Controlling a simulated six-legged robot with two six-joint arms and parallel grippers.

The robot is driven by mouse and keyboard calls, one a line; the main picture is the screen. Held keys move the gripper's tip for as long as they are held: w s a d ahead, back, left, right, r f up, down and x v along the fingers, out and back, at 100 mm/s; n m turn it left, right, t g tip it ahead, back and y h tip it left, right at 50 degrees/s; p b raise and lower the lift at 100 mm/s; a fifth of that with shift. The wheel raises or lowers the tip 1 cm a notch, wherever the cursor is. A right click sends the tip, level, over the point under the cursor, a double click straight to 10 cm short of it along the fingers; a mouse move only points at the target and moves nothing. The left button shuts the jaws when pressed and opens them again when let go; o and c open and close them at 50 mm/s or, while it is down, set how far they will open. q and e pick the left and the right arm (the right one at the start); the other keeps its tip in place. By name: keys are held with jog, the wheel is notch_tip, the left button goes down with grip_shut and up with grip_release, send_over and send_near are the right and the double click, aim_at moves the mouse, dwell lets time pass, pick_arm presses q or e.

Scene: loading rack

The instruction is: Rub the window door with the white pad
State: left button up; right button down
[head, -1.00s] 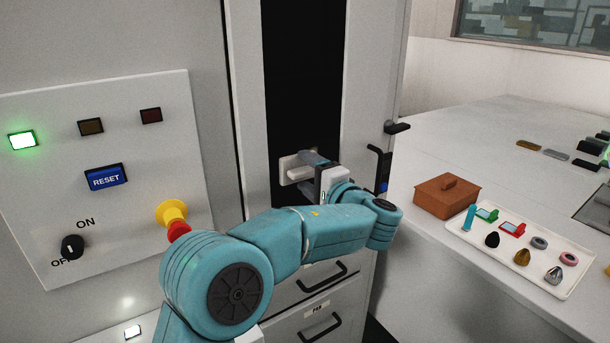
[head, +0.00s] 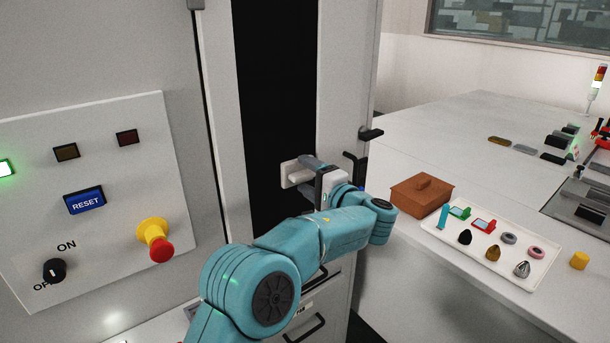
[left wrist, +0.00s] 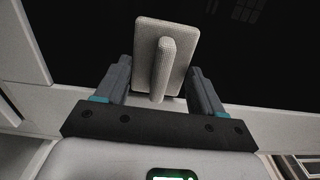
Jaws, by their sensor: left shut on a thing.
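The window door (head: 275,90) is a tall dark pane in a light grey frame, in the middle of the head view. My left gripper (head: 305,175) is in front of it, shut on the white pad (head: 290,175). In the left wrist view the white pad (left wrist: 152,52) is a textured plate with an upright grip bar between the two fingers of the left gripper (left wrist: 160,85). The pad lies against or very close to the dark pane; I cannot tell whether it touches. My right gripper is in neither view.
A control panel (head: 110,235) with a red and yellow stop button (head: 155,242) is at the left. At the right, a table (head: 420,125) bears a brown box (head: 421,196) and a white tray (head: 535,282) of small items. A black handle (head: 370,134) sticks out beside the door.

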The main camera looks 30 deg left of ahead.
pick_arm(q)
jog(key=shift+s+d+f+b, duration=0.1)
jog(key=shift+d+f+b, duration=0.1)
jog(key=shift+d+b, duration=0.15)
jog(key=b+v, duration=0.2)
jog(key=v, duration=0.2)
jog(key=shift+d, duration=0.2)
jog(key=shift+s+d+r, duration=0.15)
jog(key=shift+s+d, duration=0.05)
jog(key=shift+d, duration=0.15)
jog(key=shift+b+v, duration=0.5)
jog(key=shift+v, duration=0.95)
